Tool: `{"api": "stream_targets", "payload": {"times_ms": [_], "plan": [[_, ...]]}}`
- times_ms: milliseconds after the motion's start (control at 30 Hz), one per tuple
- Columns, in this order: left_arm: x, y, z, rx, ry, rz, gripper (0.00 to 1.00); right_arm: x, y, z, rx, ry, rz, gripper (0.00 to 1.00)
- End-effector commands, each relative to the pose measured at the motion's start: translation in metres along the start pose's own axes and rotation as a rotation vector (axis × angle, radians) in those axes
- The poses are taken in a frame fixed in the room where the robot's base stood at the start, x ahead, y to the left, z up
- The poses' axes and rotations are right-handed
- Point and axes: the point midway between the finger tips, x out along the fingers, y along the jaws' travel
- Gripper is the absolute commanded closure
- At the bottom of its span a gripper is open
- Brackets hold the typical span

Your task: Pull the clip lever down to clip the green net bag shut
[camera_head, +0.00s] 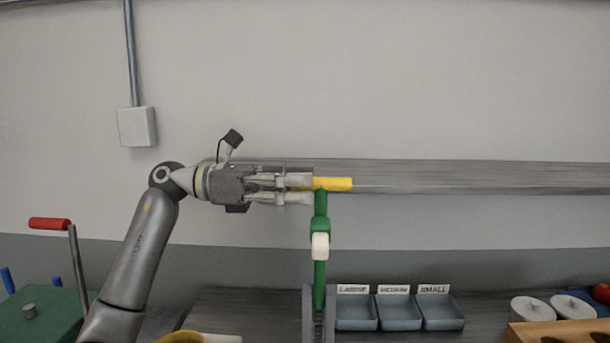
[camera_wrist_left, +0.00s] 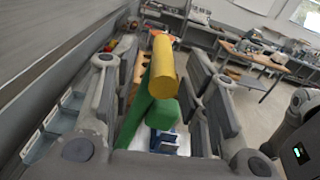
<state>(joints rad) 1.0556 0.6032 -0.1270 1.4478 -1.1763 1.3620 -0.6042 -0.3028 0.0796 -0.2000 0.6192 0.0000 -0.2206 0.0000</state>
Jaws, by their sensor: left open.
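The clip lever (camera_head: 320,212) is a green upright arm with a yellow handle (camera_head: 335,184) at its top, pointing right. A white block sits on its front, and its foot goes down between grey plates. My left gripper (camera_head: 306,189) is open at the lever's top, its fingers level and pointing right at the handle's left end. In the left wrist view the yellow handle (camera_wrist_left: 164,68) and the green arm (camera_wrist_left: 135,112) lie between the spread fingers. I cannot see a clear grip on them. I cannot make out the green net bag. My right gripper is out of view.
Three grey bins (camera_head: 401,312) labelled by size stand right of the lever's foot. White round lids (camera_head: 532,309) and a wooden block (camera_head: 560,332) are farther right. A green box (camera_head: 38,316) with a red-handled crank (camera_head: 50,224) is at the left. A grey rail (camera_head: 450,177) runs along the wall behind.

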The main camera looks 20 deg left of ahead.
Motion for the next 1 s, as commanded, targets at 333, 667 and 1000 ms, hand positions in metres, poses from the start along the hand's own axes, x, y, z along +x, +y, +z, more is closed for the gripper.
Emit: {"api": "stream_targets", "payload": {"times_ms": [333,667,1000], "plan": [[0.014,-0.0002,0.0,0.001,-0.001,0.001,0.58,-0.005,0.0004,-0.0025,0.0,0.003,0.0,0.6],[0.0136,-0.0001,0.0,0.001,-0.001,0.001,0.87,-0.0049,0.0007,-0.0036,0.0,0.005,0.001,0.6],[0.0139,-0.0004,-0.0001,0.0,-0.001,0.0,1.0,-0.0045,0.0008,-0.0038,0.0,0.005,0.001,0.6]]}}
